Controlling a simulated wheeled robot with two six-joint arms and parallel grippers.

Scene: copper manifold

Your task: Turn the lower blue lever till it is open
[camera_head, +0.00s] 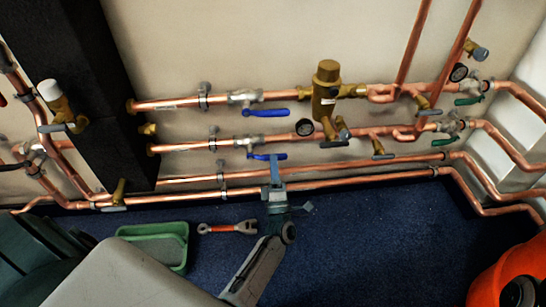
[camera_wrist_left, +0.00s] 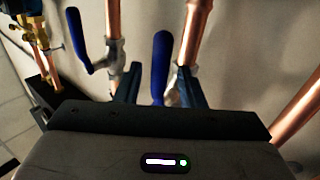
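The lower blue lever (camera_head: 258,156) sits on a valve of the second copper pipe in the head view, running roughly sideways just below that pipe. My left gripper (camera_head: 275,182) reaches up from below, its tip at the lever's right part. In the left wrist view, the lever (camera_wrist_left: 160,62) stands between the two fingers of my left gripper (camera_wrist_left: 159,88). The fingers are apart, with gaps beside the lever; whether either touches it I cannot tell. The upper blue lever (camera_head: 265,112) is on the pipe above, and shows left of the fingers (camera_wrist_left: 77,38). My right gripper is not in view.
Two more copper pipes run close below the lever. A dark column (camera_head: 85,90) is at left. A green tray (camera_head: 160,229) and a red-handled tool (camera_head: 228,228) lie on the blue floor.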

